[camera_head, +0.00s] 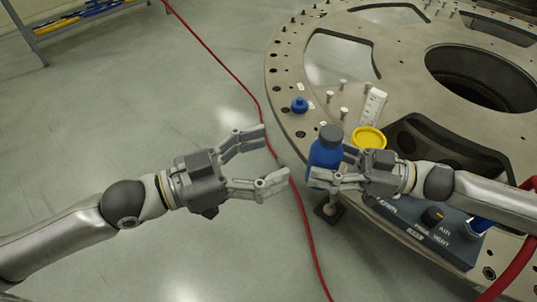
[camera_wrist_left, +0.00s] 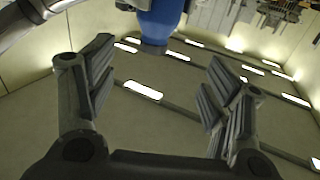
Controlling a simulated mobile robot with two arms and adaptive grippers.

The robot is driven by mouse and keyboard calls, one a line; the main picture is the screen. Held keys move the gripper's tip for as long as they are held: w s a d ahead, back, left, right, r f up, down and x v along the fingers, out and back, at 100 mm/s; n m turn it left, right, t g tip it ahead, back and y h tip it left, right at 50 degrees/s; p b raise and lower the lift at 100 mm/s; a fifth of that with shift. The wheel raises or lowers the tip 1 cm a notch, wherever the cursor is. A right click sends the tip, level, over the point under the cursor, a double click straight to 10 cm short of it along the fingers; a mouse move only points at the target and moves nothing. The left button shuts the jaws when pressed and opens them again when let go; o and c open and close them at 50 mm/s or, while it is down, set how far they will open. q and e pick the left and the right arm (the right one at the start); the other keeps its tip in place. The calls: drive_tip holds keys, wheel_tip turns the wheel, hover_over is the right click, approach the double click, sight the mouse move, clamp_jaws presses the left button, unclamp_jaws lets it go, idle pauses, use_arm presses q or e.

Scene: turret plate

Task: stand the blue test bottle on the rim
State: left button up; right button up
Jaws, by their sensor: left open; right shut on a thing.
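The blue test bottle (camera_head: 322,156) with a dark grey cap is roughly upright, cap up, between the fingers of my right gripper (camera_head: 334,165). My right gripper is shut on it. In the head view the bottle overlaps the outer edge of the turret plate's rim (camera_head: 287,100); I cannot tell whether it touches. My left gripper (camera_head: 277,155) is open and empty, just left of the bottle, fingers pointing toward it. In the left wrist view the bottle (camera_wrist_left: 158,22) shows at the top, beyond the open fingers (camera_wrist_left: 155,95).
On the plate are a small blue knob (camera_head: 299,105), a yellow round dish (camera_head: 369,138), a white marked strip (camera_head: 374,105) and several metal pins. A grey control box (camera_head: 415,228) is at the plate's near side. A red hose (camera_head: 240,83) crosses the floor.

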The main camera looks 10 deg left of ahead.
sight(320, 141)
use_arm(q)
drive_tip(key=shift+x, duration=6)
drive_tip(key=shift+s+d+r, duration=0.1)
drive_tip(key=shift+s+r, duration=0.1)
drive_tip(key=shift+c, duration=0.2)
drive_tip(key=c, duration=1.4)
drive_tip(key=shift+r, duration=0.1)
clamp_jaws()
use_arm(e)
drive_tip(key=o, duration=1.5)
